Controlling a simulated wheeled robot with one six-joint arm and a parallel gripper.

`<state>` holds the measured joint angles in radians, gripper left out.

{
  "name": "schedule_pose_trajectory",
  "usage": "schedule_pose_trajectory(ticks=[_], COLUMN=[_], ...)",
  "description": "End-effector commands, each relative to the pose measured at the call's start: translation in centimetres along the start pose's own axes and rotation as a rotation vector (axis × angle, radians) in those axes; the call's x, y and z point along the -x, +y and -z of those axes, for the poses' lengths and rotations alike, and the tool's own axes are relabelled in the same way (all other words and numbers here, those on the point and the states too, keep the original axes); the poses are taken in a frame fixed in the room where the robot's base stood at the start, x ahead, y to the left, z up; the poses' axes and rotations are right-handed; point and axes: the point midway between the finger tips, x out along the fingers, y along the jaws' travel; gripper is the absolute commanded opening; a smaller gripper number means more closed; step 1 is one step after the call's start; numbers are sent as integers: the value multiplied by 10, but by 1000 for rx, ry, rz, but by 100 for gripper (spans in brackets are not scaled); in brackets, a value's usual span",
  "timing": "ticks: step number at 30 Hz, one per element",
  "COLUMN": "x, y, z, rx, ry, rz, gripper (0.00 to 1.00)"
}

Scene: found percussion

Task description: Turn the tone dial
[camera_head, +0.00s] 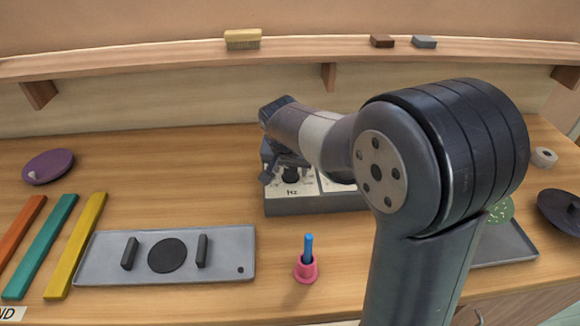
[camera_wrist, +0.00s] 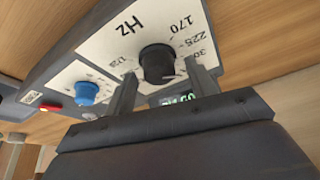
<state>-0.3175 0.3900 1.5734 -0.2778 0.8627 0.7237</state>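The tone dial is a black knob (camera_wrist: 157,64) on a white panel marked "Hz" with numbers around it, in the wrist view. In the head view the dial (camera_head: 291,174) shows on the grey box (camera_head: 310,207) at the back of the bench, partly behind my arm. My gripper (camera_wrist: 161,70) is open, with one finger on each side of the dial in the wrist view. I cannot tell whether the fingers touch it. The gripper (camera_head: 281,167) is small and dark in the head view. A lit green display (camera_wrist: 178,98) is partly hidden behind the gripper.
The same box has a blue knob (camera_wrist: 86,93) and a red button (camera_wrist: 50,107). A pink cup (camera_head: 306,270) with a blue stick stands in front. A grey plate (camera_head: 110,262) and coloured bars (camera_head: 78,245) lie left. A shelf (camera_head: 180,59) runs behind.

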Motion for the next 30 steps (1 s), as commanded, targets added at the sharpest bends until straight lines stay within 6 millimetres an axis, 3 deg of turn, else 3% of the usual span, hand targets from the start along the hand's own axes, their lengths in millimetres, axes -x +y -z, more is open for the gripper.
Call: schedule_pose_trajectory(ticks=[11,24,30], x=[10,91,107], y=[0,0,0], z=[0,0,0], rx=[0,0,0], ry=[2,3,1], rz=[2,2,0], gripper=[55,55,55])
